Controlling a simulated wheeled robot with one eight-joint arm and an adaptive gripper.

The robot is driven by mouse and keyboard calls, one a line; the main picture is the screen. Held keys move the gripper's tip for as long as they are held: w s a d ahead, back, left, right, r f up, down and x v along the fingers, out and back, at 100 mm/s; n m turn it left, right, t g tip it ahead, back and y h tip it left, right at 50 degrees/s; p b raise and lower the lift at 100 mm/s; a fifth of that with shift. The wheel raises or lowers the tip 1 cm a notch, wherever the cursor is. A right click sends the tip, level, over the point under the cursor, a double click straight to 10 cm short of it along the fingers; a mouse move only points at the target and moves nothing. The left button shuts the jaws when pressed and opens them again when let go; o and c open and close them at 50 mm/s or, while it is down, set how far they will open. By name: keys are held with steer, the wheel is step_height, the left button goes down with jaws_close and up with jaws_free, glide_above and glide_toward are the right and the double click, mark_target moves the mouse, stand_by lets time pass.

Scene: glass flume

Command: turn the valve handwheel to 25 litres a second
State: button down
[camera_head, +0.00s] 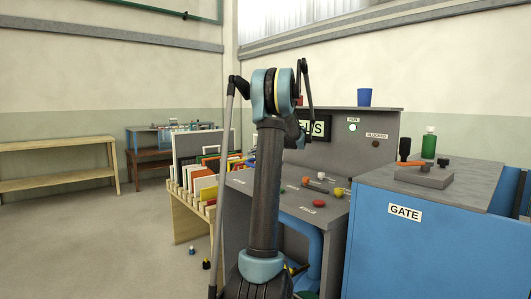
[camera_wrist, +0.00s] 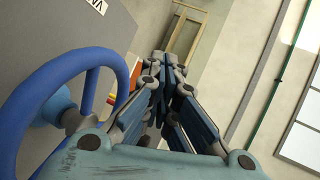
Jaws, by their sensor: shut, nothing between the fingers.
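The blue valve handwheel (camera_wrist: 38,92) fills the left of the wrist view, with its hub and grey panel behind it. In the head view the gripper is hidden. The console display (camera_head: 318,127) shows "L/S", its number covered by my arm.
A green lamp (camera_head: 352,127) is lit under the RUN label. The blue GATE cabinet (camera_head: 390,255) stands close on the right. A wooden rack (camera_head: 190,222) of coloured boards stands left of the console.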

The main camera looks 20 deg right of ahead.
steer(key=w+d, duration=0.1)
steer(key=d, duration=0.2)
steer(key=w+d+t, duration=0.1)
steer(key=w+d, duration=0.1)
steer(key=d, duration=0.2)
steer(key=w+d+m+t+y, duration=0.1)
steer(key=d, duration=0.2)
steer(key=shift+w+d+f, duration=0.15)
steer(key=shift+w+d, duration=0.15)
steer(key=shift+d, duration=0.1)
steer(key=w+d+f+m+t, duration=0.1)
steer(key=w+d+t, duration=0.15)
steer(key=d, duration=0.95)
steer(key=shift+y, duration=0.3)
steer(key=x, duration=0.3)
steer(key=s+a+x, duration=0.1)
steer(key=x, duration=0.7)
steer(key=shift+s+a, duration=0.15)
steer(key=shift+a, duration=0.35)
steer(key=shift+a+f, duration=0.1)
steer(key=shift+a, duration=0.75)
steer(key=shift+w+a, duration=0.2)
steer(key=shift+a, duration=0.4)
